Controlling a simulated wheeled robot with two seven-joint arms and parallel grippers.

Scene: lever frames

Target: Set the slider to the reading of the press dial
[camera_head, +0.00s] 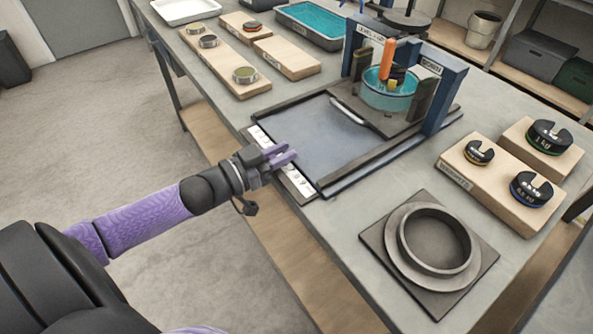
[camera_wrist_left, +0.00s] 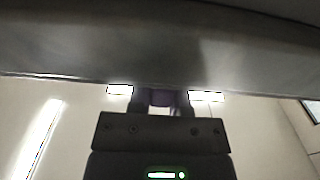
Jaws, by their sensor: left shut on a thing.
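My left gripper (camera_head: 282,156) is at the front edge of the dark flat tray (camera_head: 318,137), over the white marked scale strip (camera_head: 298,183). Its purple fingers are shut on the slider at that strip; the fingers hide the slider itself. In the left wrist view the gripper (camera_wrist_left: 160,100) points up against a dark grey surface, and the held part cannot be made out. A blue press-like frame (camera_head: 446,97) with name labels stands at the tray's back right. I cannot make out a dial face or its reading. My right gripper is not in view.
A teal glass bowl (camera_head: 388,97) with an orange upright handle (camera_head: 387,58) stands inside the blue frame. A ring on a square plate (camera_head: 432,249) is at the front right. Boards with black weights (camera_head: 531,190) lie right, boards with small tins (camera_head: 245,75) back left.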

